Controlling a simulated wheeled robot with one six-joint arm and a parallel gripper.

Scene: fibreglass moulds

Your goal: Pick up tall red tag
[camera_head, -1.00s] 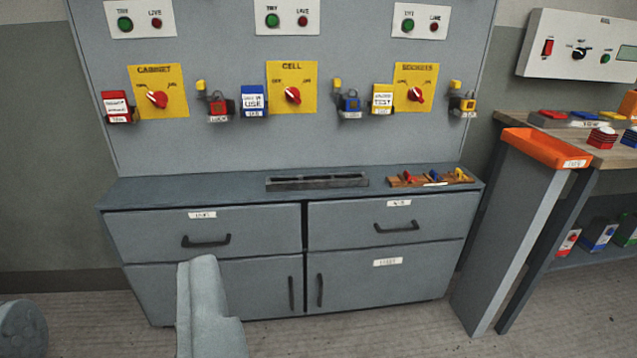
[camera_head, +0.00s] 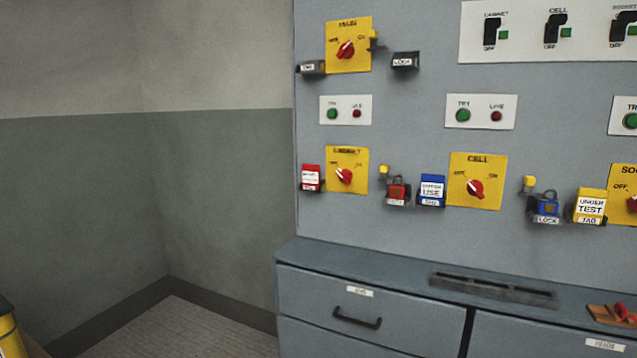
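The tall red tag (camera_head: 311,178) has a white label with small print. It sits upright in a dark holder on the grey panel, just left of a yellow switch plate (camera_head: 347,170) with a red knob. It is in the middle of the view, near the panel's left edge, and nothing covers its front. My gripper is not in view, so I cannot see what it holds.
A red padlock (camera_head: 397,190), a blue tag (camera_head: 432,188), a blue padlock (camera_head: 546,208) and a yellow tag (camera_head: 590,206) hang further right. A grey cabinet (camera_head: 330,283) juts out below. Clear wall and floor lie left. Something yellow (camera_head: 8,335) shows bottom left.

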